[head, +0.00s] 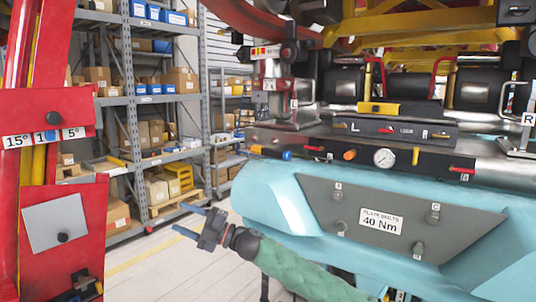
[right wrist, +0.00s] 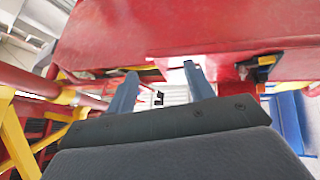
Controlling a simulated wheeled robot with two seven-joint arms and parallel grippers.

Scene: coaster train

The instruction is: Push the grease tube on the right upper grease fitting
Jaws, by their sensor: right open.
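My right gripper (head: 180,218) is at the lower middle left in the head view, in front of the aisle and left of the light-blue train body (head: 262,202). Its two blue fingers point left, apart and empty. In the right wrist view the open fingers (right wrist: 159,72) reach up towards a red surface (right wrist: 180,35). A small black thing (right wrist: 158,98) shows in the gap between them, seemingly farther off; I cannot tell what it is. I cannot make out the grease tube or the right upper grease fitting in either view. My left gripper is not in view.
A red frame (head: 62,112) with a 15-to-5-degree label stands at the left. Shelves (head: 140,100) with boxes stand behind. The floor (head: 150,262) between is clear.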

